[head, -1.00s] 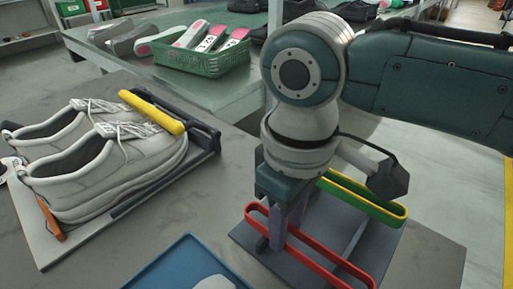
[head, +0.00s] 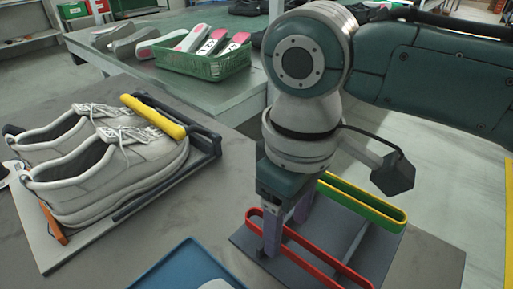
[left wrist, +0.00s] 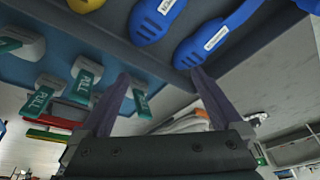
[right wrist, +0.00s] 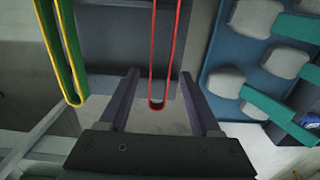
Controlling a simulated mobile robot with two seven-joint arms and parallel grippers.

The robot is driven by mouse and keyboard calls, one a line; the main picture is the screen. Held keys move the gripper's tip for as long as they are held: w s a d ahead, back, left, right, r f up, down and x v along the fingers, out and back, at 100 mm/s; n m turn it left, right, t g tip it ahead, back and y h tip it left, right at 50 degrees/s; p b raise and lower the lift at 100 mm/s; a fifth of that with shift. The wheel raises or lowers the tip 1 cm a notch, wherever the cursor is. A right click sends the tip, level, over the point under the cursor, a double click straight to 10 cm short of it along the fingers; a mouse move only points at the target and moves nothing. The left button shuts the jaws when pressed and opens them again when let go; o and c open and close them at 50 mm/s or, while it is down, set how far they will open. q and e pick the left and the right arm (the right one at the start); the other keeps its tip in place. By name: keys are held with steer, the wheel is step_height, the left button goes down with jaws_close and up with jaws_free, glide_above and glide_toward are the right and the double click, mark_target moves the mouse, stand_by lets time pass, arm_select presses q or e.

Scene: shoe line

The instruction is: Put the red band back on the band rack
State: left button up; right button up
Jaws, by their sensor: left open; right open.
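The red band (head: 312,258) is a long narrow loop on the dark band rack (head: 243,241), beside a green and yellow band pair (head: 365,203). My right gripper (head: 287,222) is open at the red band's far end, fingers on either side of it. In the right wrist view the red band's rounded end (right wrist: 157,106) lies between the spread fingers (right wrist: 164,100), apart from both. The rack's posts are partly hidden by my right gripper. My left gripper (left wrist: 160,92) shows only in the left wrist view, open with nothing between its fingers.
A pair of pale shoes (head: 100,160) with a yellow bar sits on a board at left. A blue tray (head: 160,272) is at the front.

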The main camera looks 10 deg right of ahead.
step_height(320, 180, up, 11)
steer(key=p, duration=0.3)
steer(key=s+a+f+m+t+y, duration=0.25)
steer(key=s+f+y, duration=0.2)
steer(key=s, duration=0.35)
steer(key=s+d+f+m+h, duration=0.1)
steer(key=s+d+h, duration=0.1)
steer(key=d, duration=0.4)
steer(key=s+d+m+t+h, duration=0.1)
steer(key=s+d+m+h, duration=0.1)
steer(key=s+d, duration=0.3)
steer(key=shift+s+d+f, duration=0.2)
steer(key=shift+d+f, duration=0.15)
steer(key=shift+d, duration=0.1)
